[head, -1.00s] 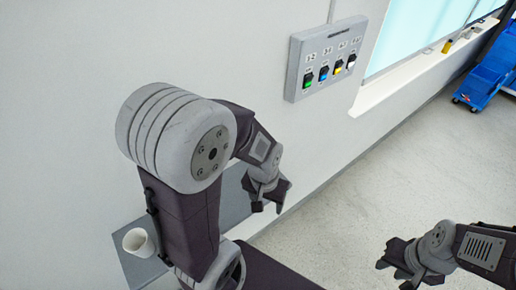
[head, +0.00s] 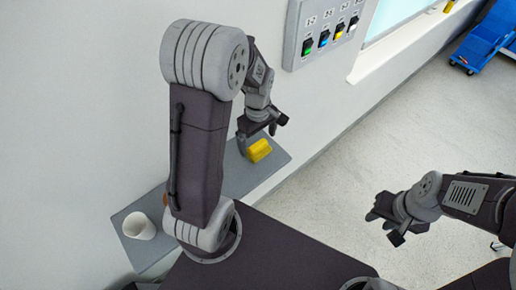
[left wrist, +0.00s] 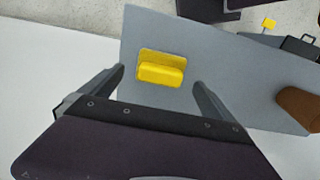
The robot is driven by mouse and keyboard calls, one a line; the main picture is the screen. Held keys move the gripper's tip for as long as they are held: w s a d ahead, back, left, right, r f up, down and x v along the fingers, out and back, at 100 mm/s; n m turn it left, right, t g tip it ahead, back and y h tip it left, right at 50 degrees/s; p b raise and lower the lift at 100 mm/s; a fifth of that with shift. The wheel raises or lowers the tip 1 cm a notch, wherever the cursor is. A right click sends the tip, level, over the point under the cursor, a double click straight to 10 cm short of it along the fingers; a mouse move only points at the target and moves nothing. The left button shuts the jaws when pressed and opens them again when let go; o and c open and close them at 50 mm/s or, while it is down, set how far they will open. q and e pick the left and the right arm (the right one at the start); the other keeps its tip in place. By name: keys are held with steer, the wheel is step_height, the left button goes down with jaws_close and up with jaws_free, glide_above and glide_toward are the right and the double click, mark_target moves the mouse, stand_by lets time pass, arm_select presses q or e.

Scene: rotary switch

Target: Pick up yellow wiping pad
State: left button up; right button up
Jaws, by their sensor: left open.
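The yellow wiping pad (head: 259,150) lies on the grey shelf (head: 262,177) along the wall, close to the shelf's far end. My left gripper (head: 262,131) is open and empty, above and close to the pad. In the left wrist view the pad (left wrist: 161,72) shows as a flat base with a raised block, between and a little beyond the two spread fingers (left wrist: 158,82). The fingers look apart from the pad. My right gripper (head: 384,226) hangs over the floor at the right, its fingers spread and nothing between them.
A white cup (head: 138,227) stands at the shelf's near end. A brown object (left wrist: 300,105) lies on the shelf, mostly hidden in the head view. A switch box (head: 325,32) with coloured switches is on the wall above. A blue cart (head: 482,42) stands far off.

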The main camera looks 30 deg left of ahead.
mark_target(258, 145)
arm_select(q)
steer(key=f, duration=0.3)
steer(key=shift+s+d, duration=0.15)
steer(key=shift+s, duration=0.05)
steer(key=shift+w+f, duration=0.25)
steer(key=shift+f, duration=0.25)
steer(key=shift+s+r, duration=0.1)
steer(key=c, duration=1.4)
step_height(258, 145, up, 4)
steer(key=shift+r, duration=0.15)
steer(key=s+d+r, duration=0.2)
steer(key=d, duration=0.1)
steer(key=s+d+r, duration=0.2)
steer(key=s, duration=0.1)
steer(key=s+d+r+b, duration=0.1)
steer(key=s+d+r, duration=0.1)
steer(key=d, duration=0.1)
steer(key=shift+s+d+r, duration=0.3)
steer(key=shift+d+r, duration=0.05)
